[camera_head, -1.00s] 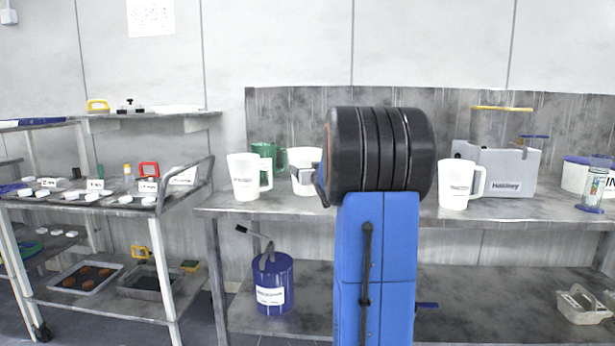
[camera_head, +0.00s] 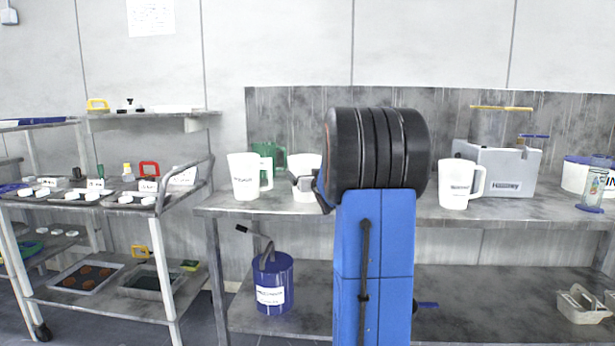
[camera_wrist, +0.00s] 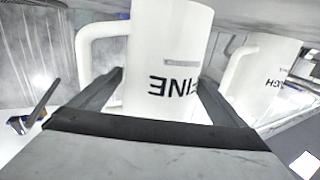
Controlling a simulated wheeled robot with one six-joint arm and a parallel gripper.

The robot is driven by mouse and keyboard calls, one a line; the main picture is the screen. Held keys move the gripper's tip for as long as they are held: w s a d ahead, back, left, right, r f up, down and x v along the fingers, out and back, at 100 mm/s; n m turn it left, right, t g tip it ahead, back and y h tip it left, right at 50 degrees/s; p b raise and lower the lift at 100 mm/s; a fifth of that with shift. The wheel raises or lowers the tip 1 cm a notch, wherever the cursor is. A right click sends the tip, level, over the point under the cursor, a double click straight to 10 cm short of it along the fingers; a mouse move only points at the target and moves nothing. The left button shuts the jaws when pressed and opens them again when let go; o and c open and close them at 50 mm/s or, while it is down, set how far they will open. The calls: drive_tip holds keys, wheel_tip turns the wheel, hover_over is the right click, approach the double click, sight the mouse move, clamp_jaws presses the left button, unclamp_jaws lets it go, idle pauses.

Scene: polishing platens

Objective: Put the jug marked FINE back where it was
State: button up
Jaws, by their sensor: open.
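The white jug marked FINE (camera_wrist: 170,40) is in the wrist view, its lettering upside down. It stands between the two fingers of my gripper (camera_wrist: 162,78), which are open on either side of it. In the head view a white jug (camera_head: 306,164) stands on the bench, partly hidden by my gripper (camera_head: 303,184) and wrist. Its handle shows at the left in the wrist view. A second white jug (camera_wrist: 262,80) with partly readable lettering is beside it at the right of the wrist view.
On the bench (camera_head: 540,208) stand another white jug (camera_head: 243,178) at left, a green jug (camera_head: 266,152) behind, a white jug (camera_head: 458,184) right of my arm, and a grey machine (camera_head: 500,172). A blue canister (camera_head: 273,275) is on the lower shelf. A trolley (camera_head: 120,208) stands left.

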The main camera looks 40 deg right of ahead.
drive_tip(key=v, duration=1.2)
drive_tip(key=s+a+f+n+g+y, duration=0.1)
drive_tip(key=s+a+f+g+y, duration=0.2)
drive_tip(key=a, duration=0.9)
drive_tip(key=s+a+f+g, duration=0.2)
drive_tip(key=s+a+f, duration=0.4)
drive_tip(key=a, duration=0.6)
drive_tip(key=s+a+f+n+g+y, duration=0.2)
drive_tip(key=s+a+f, duration=0.3)
drive_tip(key=s+a, duration=0.4)
drive_tip(key=s+a+f+n+g+y, duration=0.2)
drive_tip(key=s+a+f, duration=0.4)
drive_tip(key=s+a, duration=0.4)
drive_tip(key=shift+s+g+y, duration=0.6)
drive_tip(key=shift+s+g, duration=0.5)
drive_tip(key=shift+s, duration=0.05)
